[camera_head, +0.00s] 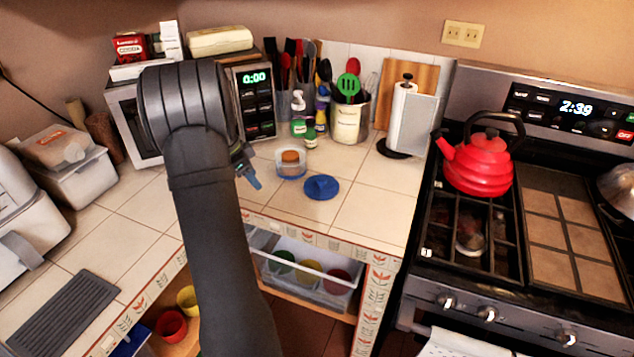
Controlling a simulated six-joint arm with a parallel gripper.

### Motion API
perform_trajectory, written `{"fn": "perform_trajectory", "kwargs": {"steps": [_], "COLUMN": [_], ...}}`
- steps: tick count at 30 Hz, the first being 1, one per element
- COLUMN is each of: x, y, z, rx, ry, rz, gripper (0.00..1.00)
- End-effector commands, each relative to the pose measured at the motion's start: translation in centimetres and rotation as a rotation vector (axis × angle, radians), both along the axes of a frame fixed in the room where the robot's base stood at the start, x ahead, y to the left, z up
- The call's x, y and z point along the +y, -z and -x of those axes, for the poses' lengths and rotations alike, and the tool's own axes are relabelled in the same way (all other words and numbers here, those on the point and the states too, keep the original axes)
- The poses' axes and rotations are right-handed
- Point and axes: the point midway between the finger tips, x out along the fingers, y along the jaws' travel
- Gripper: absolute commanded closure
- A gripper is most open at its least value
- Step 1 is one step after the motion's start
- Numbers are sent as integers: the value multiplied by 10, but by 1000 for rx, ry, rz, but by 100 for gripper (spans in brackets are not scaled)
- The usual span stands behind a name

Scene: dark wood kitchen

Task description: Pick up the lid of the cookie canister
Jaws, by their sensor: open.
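The blue round lid (321,187) lies flat on the tiled counter, with a small raised grip on top. A small clear canister (291,171) with something brown inside stands just behind and left of the lid, apart from it and uncovered. My gripper (253,180) is left of the canister and lid, partly hidden behind my dark arm. Only a blue-grey finger shows clearly. It is open and touches neither the lid nor the canister, as far as I can see.
Bottles (303,125) and a utensil crock (348,124) stand behind the canister. A paper towel holder (408,120) stands back right. The microwave (255,100) is behind my arm. A red kettle (481,164) sits on the stove. The counter around the lid is clear.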

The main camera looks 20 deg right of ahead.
Motion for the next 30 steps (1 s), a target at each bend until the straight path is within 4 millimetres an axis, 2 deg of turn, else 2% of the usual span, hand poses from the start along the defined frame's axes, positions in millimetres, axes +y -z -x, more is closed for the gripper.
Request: {"fn": "perform_trajectory", "kwargs": {"steps": [1, 6, 9, 12, 14, 24, 30], "x": [-18, -82, -106, -118, -122, -149, -161], "y": [-20, -92, -121, -131, -127, -60, -30], "z": [3, 27, 42, 50, 51, 51, 51], "rx": [-11, -10, -9, -3, 0, 2, -1], "ry": [10, 12, 8, 5, 3, 2, 2], "rz": [1, 2, 2, 0, 0, 0, 0], "gripper": [46, 46, 46, 46, 46, 46, 46]}}
